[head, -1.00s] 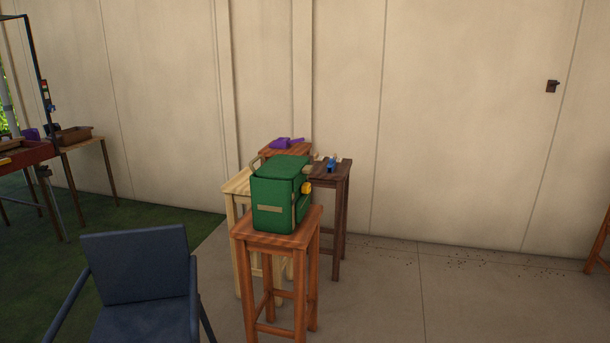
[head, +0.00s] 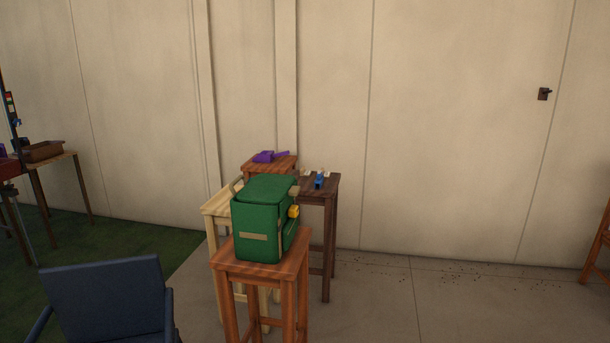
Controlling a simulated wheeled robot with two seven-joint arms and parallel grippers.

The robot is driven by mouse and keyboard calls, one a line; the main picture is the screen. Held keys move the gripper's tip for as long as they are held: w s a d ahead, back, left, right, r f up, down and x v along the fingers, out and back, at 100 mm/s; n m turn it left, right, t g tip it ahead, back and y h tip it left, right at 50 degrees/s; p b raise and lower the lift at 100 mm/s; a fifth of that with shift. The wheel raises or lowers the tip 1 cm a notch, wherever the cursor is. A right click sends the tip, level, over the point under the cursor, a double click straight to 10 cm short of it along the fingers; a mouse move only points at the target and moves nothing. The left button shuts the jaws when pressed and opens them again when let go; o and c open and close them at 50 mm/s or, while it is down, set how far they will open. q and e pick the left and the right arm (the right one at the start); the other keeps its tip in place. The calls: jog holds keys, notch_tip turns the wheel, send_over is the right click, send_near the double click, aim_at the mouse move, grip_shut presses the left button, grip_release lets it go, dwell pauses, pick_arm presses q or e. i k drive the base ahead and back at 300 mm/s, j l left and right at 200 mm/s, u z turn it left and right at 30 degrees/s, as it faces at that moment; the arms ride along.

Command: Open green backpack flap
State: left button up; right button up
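The green backpack (head: 262,225) stands upright on a reddish-brown wooden stool (head: 256,266) near the middle of the head view. Its green top flap (head: 266,188) lies closed over the top. A beige strip shows on its front face, and a yellow item (head: 294,211) is at its right side. The backpack's far side is hidden. Neither of my grippers is in view.
A blue chair (head: 104,300) stands at the lower left, close to the backpack's stool. Behind the backpack are a pale stool (head: 216,207), a stool with a purple item (head: 268,157) and a dark stool (head: 322,186) with a blue item. Floor to the right is open.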

aim_at(265, 188)
jog(key=i+j+z, duration=0.1)
jog(key=i, duration=0.35)
jog(key=i+j+z, duration=0.1)
jog(key=i, duration=0.35)
jog(key=i+j+z, duration=0.1)
jog(key=i+j, duration=0.2)
jog(key=i+j+z, duration=0.1)
jog(key=i+j, duration=0.15)
jog(key=i, duration=0.3)
jog(key=l, duration=0.1)
